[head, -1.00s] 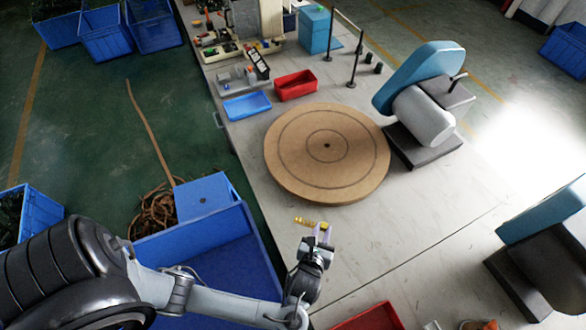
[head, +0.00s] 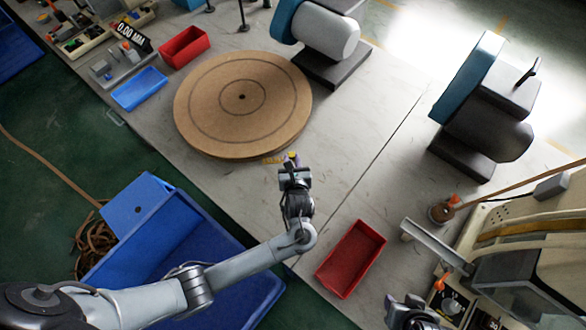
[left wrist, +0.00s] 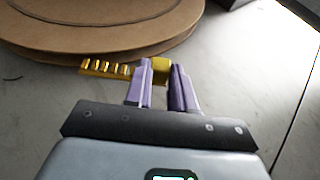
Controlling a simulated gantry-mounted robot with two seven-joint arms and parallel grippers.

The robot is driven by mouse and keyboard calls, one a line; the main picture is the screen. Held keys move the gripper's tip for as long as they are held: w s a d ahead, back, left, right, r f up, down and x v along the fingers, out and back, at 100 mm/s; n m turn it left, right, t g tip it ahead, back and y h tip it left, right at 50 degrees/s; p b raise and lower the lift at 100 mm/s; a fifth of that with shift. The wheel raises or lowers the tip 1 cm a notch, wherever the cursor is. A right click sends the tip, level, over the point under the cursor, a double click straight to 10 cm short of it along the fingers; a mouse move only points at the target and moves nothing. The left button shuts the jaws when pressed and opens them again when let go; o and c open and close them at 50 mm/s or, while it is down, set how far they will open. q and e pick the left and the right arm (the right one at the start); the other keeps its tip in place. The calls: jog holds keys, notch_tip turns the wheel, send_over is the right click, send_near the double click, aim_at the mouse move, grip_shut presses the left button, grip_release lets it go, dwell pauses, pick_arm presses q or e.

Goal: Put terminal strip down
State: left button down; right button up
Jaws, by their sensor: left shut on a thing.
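A small yellow terminal strip (left wrist: 108,68) is held in my left gripper (left wrist: 160,75), which is shut on it. In the left wrist view the strip sticks out to the left of the purple fingers, and part of it shows between them. In the head view the left gripper (head: 291,160) is above the table just below the brown round disc, with the strip (head: 273,160) a small yellow patch beside it. Whether the strip touches the table is unclear. My right gripper (head: 422,322) is partly in view at the bottom edge; its fingers cannot be made out.
The brown round disc (head: 215,125) lies on the table, close beyond the left gripper. A red bin (head: 350,258) stands below right of it. A blue crate (head: 200,228) is at the table's left side. Bare table (head: 370,120) lies right of the gripper. Dark-based machines stand further right.

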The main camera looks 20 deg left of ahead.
pick_arm(q)
jog(key=shift+w+f, duration=0.25)
jog(key=shift+w, duration=0.05)
jog(key=shift+f+b, duration=1.05)
jog(key=shift+f, duration=0.95)
jog(key=shift+r, duration=0.1)
jog(key=c, duration=1)
grip_release()
jog(key=shift+o, duration=0.2)
